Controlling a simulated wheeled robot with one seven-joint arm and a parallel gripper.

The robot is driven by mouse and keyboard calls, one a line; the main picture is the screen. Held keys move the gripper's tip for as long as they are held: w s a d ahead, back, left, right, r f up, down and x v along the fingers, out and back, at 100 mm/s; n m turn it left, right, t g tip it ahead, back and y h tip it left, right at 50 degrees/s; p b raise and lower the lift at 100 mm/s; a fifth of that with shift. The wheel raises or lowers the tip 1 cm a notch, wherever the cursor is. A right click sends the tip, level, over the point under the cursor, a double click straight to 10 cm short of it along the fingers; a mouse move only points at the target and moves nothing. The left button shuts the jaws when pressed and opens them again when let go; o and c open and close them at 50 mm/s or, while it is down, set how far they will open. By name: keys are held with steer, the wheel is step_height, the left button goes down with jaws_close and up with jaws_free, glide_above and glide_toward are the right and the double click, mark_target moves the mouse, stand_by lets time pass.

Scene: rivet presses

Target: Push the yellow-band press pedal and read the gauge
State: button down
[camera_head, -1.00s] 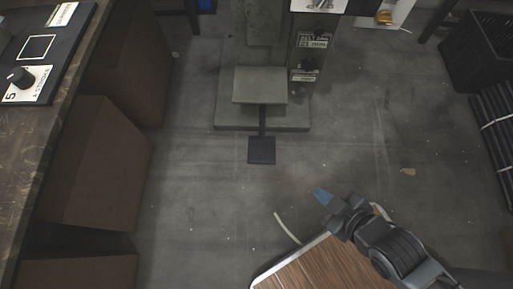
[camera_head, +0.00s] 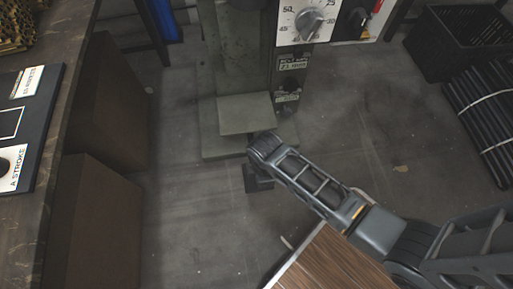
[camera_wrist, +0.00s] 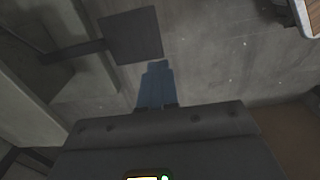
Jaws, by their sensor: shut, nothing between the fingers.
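A grey-green press stands at top centre in the head view, with a floor base (camera_head: 222,150) and a step-like block (camera_head: 246,114). Its dark square pedal (camera_head: 257,184) is on the floor side in front, partly hidden by my arm. The pedal also shows in the wrist view (camera_wrist: 132,35) with its bar running left. My gripper (camera_wrist: 156,68) is shut and empty, its blue fingertips just short of the pedal's near edge in the picture; I cannot tell whether they touch. A white dial plate (camera_head: 308,22) with numbers such as 50 and 25 is on the press. No yellow band shows.
A workbench with a black panel (camera_head: 38,110) and brown boxes (camera_head: 105,215) line the left. A black crate (camera_head: 465,40) and strapped dark rods (camera_head: 487,115) stand right. A wood-topped surface (camera_head: 335,265) is near bottom centre. Floor between is clear.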

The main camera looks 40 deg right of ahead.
mark_target(261, 190)
steer(key=shift+w, duration=0.2)
step_height(261, 190, down, 14)
steer(key=b, duration=0.7)
stand_by(0.3)
